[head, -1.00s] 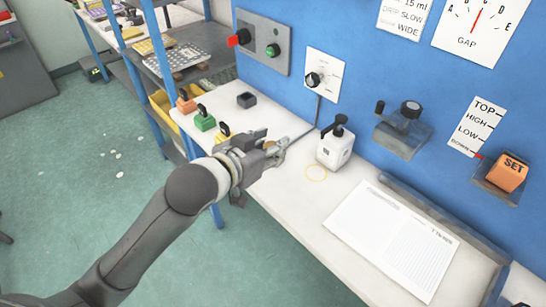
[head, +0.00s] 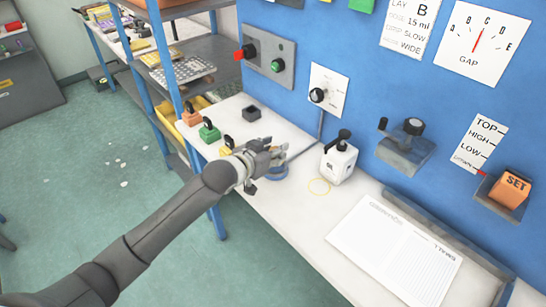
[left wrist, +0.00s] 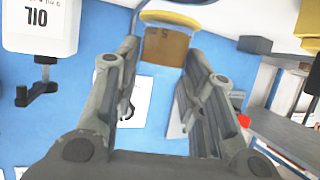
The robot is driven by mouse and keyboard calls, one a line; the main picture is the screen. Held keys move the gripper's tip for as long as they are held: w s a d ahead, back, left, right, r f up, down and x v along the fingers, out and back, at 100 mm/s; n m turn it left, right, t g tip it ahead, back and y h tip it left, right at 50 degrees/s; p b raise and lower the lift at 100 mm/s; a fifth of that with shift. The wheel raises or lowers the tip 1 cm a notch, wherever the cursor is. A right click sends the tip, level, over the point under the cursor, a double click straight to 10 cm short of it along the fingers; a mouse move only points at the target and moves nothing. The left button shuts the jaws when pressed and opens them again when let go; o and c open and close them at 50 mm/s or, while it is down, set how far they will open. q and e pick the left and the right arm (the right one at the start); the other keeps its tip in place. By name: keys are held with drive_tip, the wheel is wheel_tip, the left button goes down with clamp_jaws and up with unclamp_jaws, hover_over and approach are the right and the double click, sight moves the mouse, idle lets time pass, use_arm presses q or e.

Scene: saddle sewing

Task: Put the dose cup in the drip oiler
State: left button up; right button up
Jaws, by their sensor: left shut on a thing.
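My left gripper (head: 277,155) is shut on a small amber cup, seemingly the dose cup, above the white bench. In the left wrist view the cup (left wrist: 165,47) sits between the fingertips (left wrist: 161,50), with a yellow rim and a dark mark like a 5. In the head view the fingers mostly hide it. A white container with a black lever (head: 339,163), seemingly the drip oiler, stands just right of the gripper, apart from it. It shows upside down in the left wrist view (left wrist: 40,22) with the letters OIL. My right gripper is not in view.
Orange (head: 190,117), green (head: 209,133) and yellow blocks and a dark box (head: 251,113) stand left. A paper sheet (head: 395,250) covers the bench's right part.

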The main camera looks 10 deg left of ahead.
use_arm(q)
drive_tip(key=shift+w+f+p, duration=0.1)
drive_tip(key=shift+f+p, duration=0.25)
drive_tip(key=shift+f, duration=1.3)
drive_tip(key=shift+f, duration=0.1)
drive_tip(key=o, duration=1.1)
drive_tip(key=shift+f, duration=0.1)
drive_tip(key=shift+r, duration=0.2)
drive_tip(key=v, duration=1.2)
drive_tip(key=shift+b, duration=0.45)
